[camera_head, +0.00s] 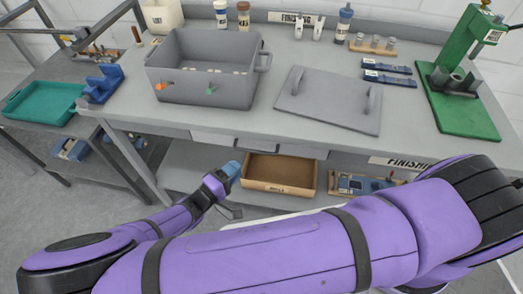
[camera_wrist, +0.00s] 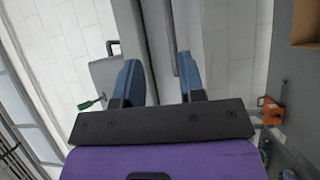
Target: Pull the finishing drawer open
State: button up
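Grey drawer fronts (camera_head: 257,145) sit in a row under the front edge of the workbench and look closed. Contact with a drawer cannot be told.
An open wooden box (camera_head: 280,174) stands on the lower shelf, close right of my gripper. On the bench are a grey bin (camera_head: 205,92), a flat grey lid (camera_head: 328,100) and a green press (camera_head: 462,100). A side table with a green tray (camera_head: 42,103) stands left.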

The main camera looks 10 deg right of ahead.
aim_at(255, 152)
jog(key=w+d+t, duration=0.1)
jog(key=w+d, duration=0.1)
jog(key=w+d+n+t, duration=0.1)
jog(key=w+d, duration=0.1)
jog(key=d, duration=0.1)
jog(key=w+d+f+t, duration=0.1)
jog(key=w+d, duration=0.1)
jog(key=w, duration=0.1)
jog(key=shift+d+y, duration=0.25)
jog(key=shift+y, duration=0.15)
dwell(0.3)
jog(key=shift+s, duration=0.1)
grip_shut()
